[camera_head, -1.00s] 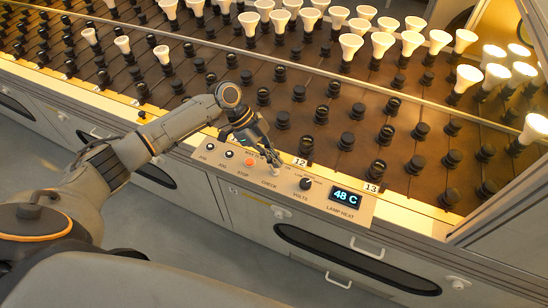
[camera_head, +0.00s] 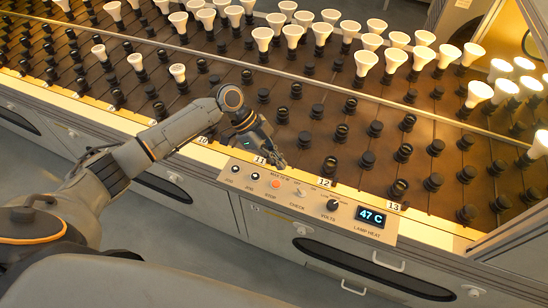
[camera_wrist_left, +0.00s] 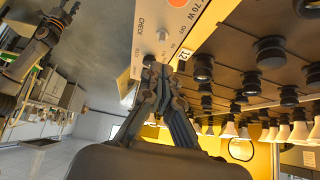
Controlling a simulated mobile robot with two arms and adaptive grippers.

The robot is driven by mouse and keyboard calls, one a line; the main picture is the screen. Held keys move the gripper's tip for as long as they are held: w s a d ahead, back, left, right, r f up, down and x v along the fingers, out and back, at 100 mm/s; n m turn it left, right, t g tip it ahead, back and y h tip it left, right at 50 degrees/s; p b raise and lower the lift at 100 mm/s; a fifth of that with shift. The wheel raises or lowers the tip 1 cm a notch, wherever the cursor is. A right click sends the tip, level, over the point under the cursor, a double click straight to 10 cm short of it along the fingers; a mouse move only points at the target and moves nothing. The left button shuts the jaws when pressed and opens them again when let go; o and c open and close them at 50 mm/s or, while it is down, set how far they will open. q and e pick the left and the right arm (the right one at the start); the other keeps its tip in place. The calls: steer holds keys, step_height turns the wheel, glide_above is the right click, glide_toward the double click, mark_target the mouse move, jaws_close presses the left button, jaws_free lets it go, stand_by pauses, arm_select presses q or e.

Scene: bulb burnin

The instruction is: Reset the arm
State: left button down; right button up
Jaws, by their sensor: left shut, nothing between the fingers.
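My left arm comes in from the left in the head view. Its gripper (camera_head: 276,158) is above the front edge of the bench, just behind the control panel (camera_head: 240,177), near the number 11 label. In the left wrist view the gripper (camera_wrist_left: 152,66) has its fingers together with nothing between them. The panel's CHECK switch (camera_wrist_left: 162,35) is just past the fingertips there. In the head view the CHECK switch (camera_head: 298,193) is in front of the gripper, apart from it. My right gripper is not clearly in view.
The bench (camera_head: 330,110) holds rows of black sockets, several with white bulbs toward the back. A heat display (camera_head: 373,217) reads 47 C, beside the volts knob (camera_head: 333,205). A orange STOP button (camera_head: 276,184) is on the panel. Drawers with handles line the bench front.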

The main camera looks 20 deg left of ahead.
arm_select(q)
steer(key=s+d+f+n+t+y, duration=0.1)
steer(key=s+d+f+n, duration=0.25)
steer(key=s, duration=0.35)
steer(key=s+d+f+n+y, duration=0.1)
steer(key=s+d+f+n, duration=0.1)
steer(key=s+d, duration=0.35)
steer(key=s+a+r+n+t+y, duration=0.3)
steer(key=s+a+n+y, duration=0.2)
steer(key=s+a+n, duration=0.65)
step_height(320, 180, down, 25)
steer(key=s+a+g, duration=0.1)
steer(key=s+g, duration=0.1)
steer(key=s+a+f+m, duration=0.1)
steer(key=s+a+f, duration=0.2)
steer(key=s+f, duration=1.3)
steer(key=shift+s+f+g, duration=0.35)
steer(key=shift+f+g, duration=0.05)
steer(key=shift+f, duration=0.15)
arm_select(e)
steer(key=shift+d, duration=0.45)
